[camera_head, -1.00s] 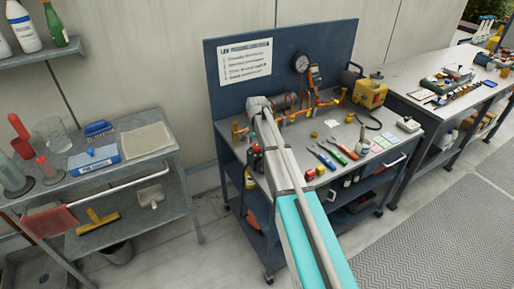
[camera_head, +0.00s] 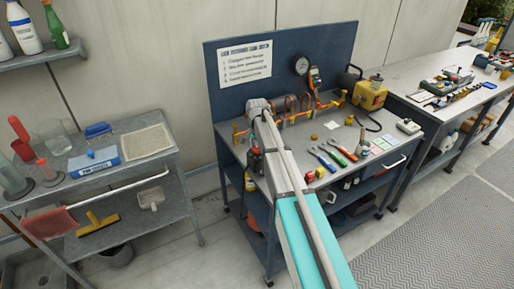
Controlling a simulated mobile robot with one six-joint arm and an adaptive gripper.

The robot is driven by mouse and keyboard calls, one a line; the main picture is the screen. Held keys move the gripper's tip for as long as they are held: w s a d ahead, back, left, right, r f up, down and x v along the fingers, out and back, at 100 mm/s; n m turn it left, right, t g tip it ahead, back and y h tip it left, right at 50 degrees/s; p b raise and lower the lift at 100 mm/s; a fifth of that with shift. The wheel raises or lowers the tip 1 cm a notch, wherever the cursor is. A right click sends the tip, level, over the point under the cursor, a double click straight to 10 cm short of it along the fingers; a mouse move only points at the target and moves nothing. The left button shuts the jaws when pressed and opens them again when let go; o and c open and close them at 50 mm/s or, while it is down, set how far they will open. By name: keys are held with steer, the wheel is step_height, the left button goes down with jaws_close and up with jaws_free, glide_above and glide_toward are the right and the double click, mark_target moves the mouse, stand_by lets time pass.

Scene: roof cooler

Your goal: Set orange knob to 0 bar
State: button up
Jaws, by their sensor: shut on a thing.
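The pressure gauge (camera_head: 301,66) is a round dial with a dark rim, in front of the blue back panel of the bench. Its needle is too small to read. Orange and copper pipework (camera_head: 322,104) with brass fittings runs along the rear of the bench top below it. My arm reaches in from the bottom, and my gripper (camera_head: 289,106) is at the left part of this pipework, below the gauge. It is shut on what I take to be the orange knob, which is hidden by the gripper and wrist. The knob's setting cannot be read.
A yellow pump unit (camera_head: 370,95) stands at the bench's right rear. A grey side cart (camera_head: 150,143) stands at left. The floor between cart and bench is clear.

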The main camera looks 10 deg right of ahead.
mark_target(257, 148)
steer(key=shift+n, duration=2)
steer(key=o, duration=1.2)
steer(key=shift+c, duration=0.2)
steer(key=shift+m, duration=0.4)
steer(key=m, duration=0.3)
steer(key=shift+m, duration=0.3)
step_height(257, 148, up, 14)
steer(key=p, duration=1.3)
steer(key=shift+f+p, duration=0.15)
steer(key=shift+p, duration=0.25)
